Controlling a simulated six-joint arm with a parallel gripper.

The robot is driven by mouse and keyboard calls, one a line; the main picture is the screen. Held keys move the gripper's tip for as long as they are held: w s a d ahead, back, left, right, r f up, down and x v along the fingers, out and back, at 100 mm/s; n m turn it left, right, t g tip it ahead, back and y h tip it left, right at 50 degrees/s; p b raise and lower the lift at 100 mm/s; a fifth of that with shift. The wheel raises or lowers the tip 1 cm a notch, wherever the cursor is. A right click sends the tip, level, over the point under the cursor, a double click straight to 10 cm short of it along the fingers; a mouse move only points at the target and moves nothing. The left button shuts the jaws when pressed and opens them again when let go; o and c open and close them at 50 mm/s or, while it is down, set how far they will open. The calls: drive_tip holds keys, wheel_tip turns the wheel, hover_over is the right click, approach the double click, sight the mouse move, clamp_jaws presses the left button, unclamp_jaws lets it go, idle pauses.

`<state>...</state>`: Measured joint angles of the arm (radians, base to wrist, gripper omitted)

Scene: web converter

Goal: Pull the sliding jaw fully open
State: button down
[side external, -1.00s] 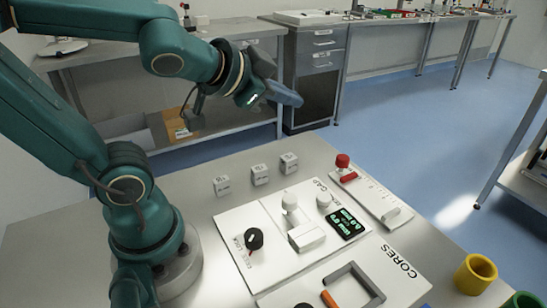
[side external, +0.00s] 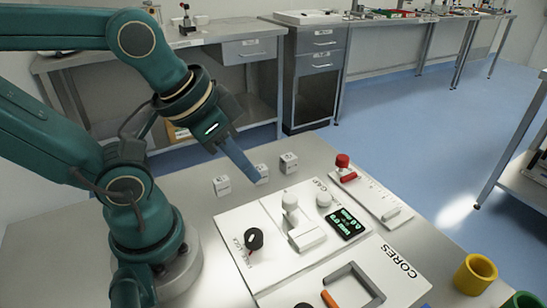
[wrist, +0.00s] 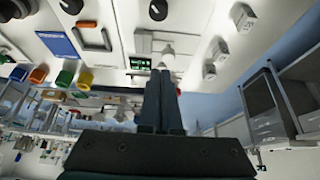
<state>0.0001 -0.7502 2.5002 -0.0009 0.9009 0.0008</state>
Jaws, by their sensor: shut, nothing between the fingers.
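A white panel (side external: 228,222) lies on the bench with a white block (side external: 307,236) and a white round-topped post (side external: 290,205) near its middle. I cannot tell which of these is the sliding jaw. A shorter white knob (side external: 323,200) and a small screen with green digits (side external: 345,224) sit to their right. My gripper (side external: 256,179) is shut and empty, pointing down above the bench behind the panel, left of the post and apart from it. In the wrist view my closed fingers (wrist: 161,80) hide part of the panel, with a white post (wrist: 168,56) just beyond their tips.
A black knob (side external: 253,239) stands at the panel's left. Several small white cubes (side external: 221,186) stand behind it. A plate with a red knob (side external: 342,161) is at right rear. A grey frame (side external: 372,276) lies in front. A yellow cup (side external: 475,274) is at right.

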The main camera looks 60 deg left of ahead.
idle(0.3)
drive_tip(key=c, duration=0.9)
unclamp_jaws()
drive_tip(key=o, duration=0.4)
drive_tip(key=shift+w+r+m, duration=0.6)
drive_tip(key=shift+r, duration=0.05)
drive_tip(key=m+g, duration=0.2)
drive_tip(key=g, duration=0.3)
hover_over(290, 197)
wheel_tip(290, 197, down, 7)
drive_tip(key=shift+w+d+r, duration=0.1)
drive_tip(key=shift+f+g, duration=0.3)
drive_tip(key=shift+f, duration=2.55)
